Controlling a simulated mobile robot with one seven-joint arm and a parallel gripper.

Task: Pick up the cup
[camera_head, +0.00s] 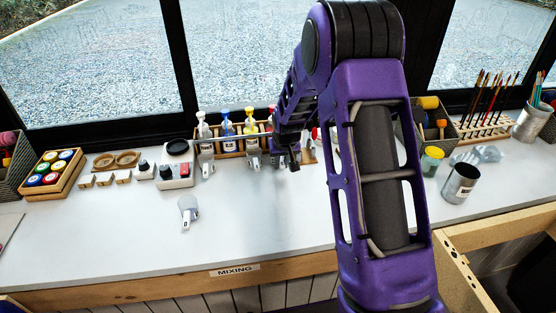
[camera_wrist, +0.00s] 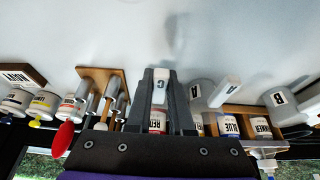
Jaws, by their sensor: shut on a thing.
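My gripper (camera_head: 288,160) is over the far side of the table, in front of the bottle rack. In the wrist view, my gripper (camera_wrist: 161,90) has its two dark fingers shut on a pale handle marked C, the handle of a cup (camera_wrist: 161,74). The body of this cup is mostly hidden by the fingers. I cannot tell whether it touches the table. Another grey cup (camera_wrist: 202,92) with a pale handle is just to the right, and a cup marked B (camera_wrist: 282,98) is farther right. In the head view, a separate small cup (camera_head: 188,207) lies nearer the front.
Bottles (camera_head: 227,124) stand in a wooden rack behind my gripper. A crate of paint jars (camera_head: 52,170) is at the left. The white tabletop (camera_head: 130,225) is clear at front left.

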